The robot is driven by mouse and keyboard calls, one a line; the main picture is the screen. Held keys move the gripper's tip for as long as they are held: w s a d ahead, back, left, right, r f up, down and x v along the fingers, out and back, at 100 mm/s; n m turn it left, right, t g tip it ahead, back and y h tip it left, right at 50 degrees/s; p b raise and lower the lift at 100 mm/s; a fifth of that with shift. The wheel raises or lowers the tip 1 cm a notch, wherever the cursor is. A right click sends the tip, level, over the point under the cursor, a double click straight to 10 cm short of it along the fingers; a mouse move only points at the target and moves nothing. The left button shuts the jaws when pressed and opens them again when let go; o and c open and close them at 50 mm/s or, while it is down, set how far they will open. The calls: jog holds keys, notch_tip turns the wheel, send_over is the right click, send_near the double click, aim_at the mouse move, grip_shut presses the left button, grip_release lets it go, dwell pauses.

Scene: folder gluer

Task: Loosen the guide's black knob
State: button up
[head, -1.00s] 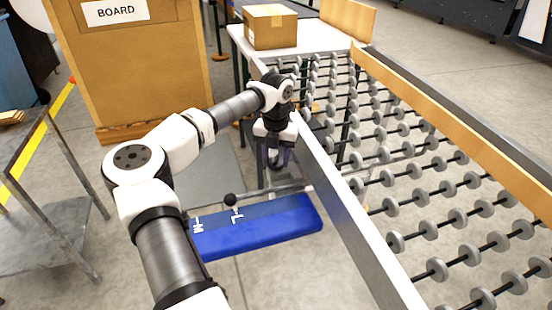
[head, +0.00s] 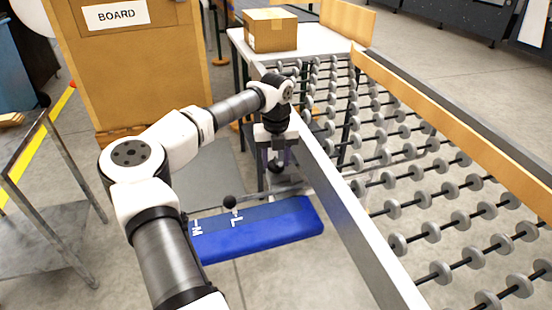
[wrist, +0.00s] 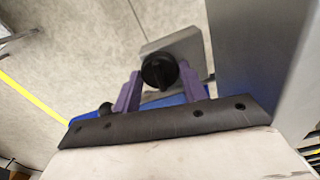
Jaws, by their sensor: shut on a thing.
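The black knob (wrist: 158,72) is round with a raised ridge and sits on a grey plate (wrist: 186,47) in the wrist view. My gripper (wrist: 160,80) has its two purple fingers on either side of the knob and is shut on it. In the head view my gripper (head: 276,160) points down beside the conveyor's near side rail, with the dark knob (head: 276,167) low between the fingers. The exact finger contact is too small to tell there. A blue panel (head: 265,232) marked M and L lies below, with a black ball-ended lever (head: 230,202) above it.
The roller conveyor's metal side rail (head: 345,210) stands close to the right of my gripper. A carton (head: 270,30) sits on the white table behind. A large box labelled BOARD (head: 135,70) stands at the back left, and a metal cart (head: 50,210) at the left.

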aim_at(276, 161)
jog(key=o, duration=1)
jog(key=shift+c, duration=0.2)
notch_tip(276, 161, up, 14)
jog(key=b, duration=0.1)
